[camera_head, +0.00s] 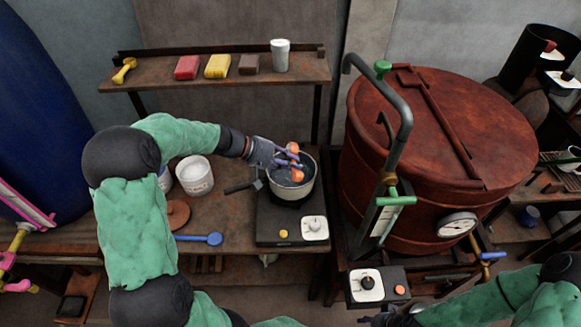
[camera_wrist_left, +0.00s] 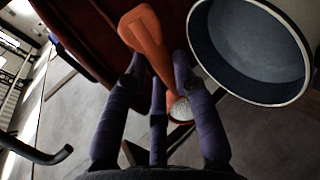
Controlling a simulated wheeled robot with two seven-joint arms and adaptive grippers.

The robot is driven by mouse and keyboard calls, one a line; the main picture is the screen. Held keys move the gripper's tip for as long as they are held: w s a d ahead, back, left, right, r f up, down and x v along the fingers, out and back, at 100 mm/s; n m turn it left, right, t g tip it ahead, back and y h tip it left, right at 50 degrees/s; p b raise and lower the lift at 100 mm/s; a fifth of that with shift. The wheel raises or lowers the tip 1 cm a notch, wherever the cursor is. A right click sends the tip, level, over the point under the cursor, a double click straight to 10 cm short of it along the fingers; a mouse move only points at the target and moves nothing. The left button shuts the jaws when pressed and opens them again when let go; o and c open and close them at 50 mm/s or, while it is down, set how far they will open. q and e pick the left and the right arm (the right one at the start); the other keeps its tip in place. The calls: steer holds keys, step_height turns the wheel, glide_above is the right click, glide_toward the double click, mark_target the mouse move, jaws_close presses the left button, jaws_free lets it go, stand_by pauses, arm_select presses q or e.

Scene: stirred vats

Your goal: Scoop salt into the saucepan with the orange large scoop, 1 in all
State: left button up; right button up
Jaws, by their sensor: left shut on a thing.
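The orange large scoop (camera_wrist_left: 150,45) is held between the purple fingers of my left gripper (camera_wrist_left: 160,85). White grains show in its small round end in the left wrist view. In the head view, my left gripper (camera_head: 288,161) is shut on the scoop (camera_head: 297,175) over the saucepan (camera_head: 303,193), and its fingers hide part of it. The saucepan, dark inside, stands on a hot plate (camera_head: 265,225); its rim also shows in the left wrist view (camera_wrist_left: 194,55). A white tub (camera_head: 195,185) with pale contents stands left of it. My right gripper (camera_head: 383,319) is low, its jaws unclear.
A blue scoop (camera_head: 205,239) and a brown round lid (camera_head: 178,214) lie on the bench. A large red vat (camera_head: 430,130) with a pipe stands close on the right.

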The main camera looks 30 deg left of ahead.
arm_select(q)
steer(key=shift+s+a+f+t+h+b, duration=0.15)
steer(key=shift+t+h+b, duration=0.5)
steer(key=shift+b, duration=1.55)
steer(key=shift+w+a+f+t+h+b, duration=0.1)
steer(key=shift+t+h+b, duration=0.5)
steer(key=shift+b, duration=1.6)
steer(key=shift+d, duration=0.1)
